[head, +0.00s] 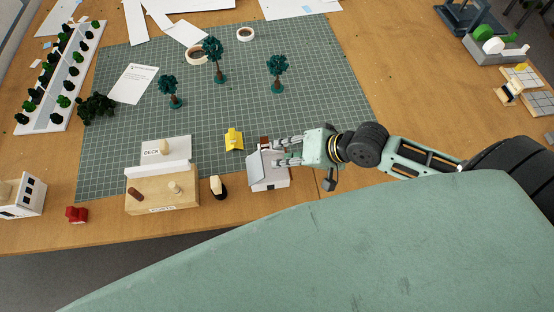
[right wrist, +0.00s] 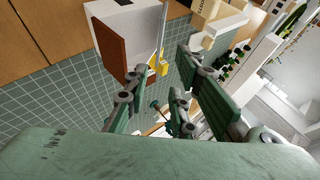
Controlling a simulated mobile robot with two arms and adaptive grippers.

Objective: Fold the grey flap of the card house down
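The card house (head: 279,183) stands near the front edge of the cutting mat, white-walled, with its grey flap (head: 255,167) sloping on its left side. A small brown part (head: 264,140) shows at its far end. My right gripper (head: 277,151) reaches in from the right, its fingers apart over the house's top right side. In the right wrist view the house (right wrist: 138,18) is at the upper left with a brown face, beside the open fingers (right wrist: 160,66). Nothing is between the fingertips. Whether they touch the house is unclear. My left gripper is not in view.
Model trees (head: 277,71) stand on the green mat (head: 330,85). The mat behind the house is mostly clear.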

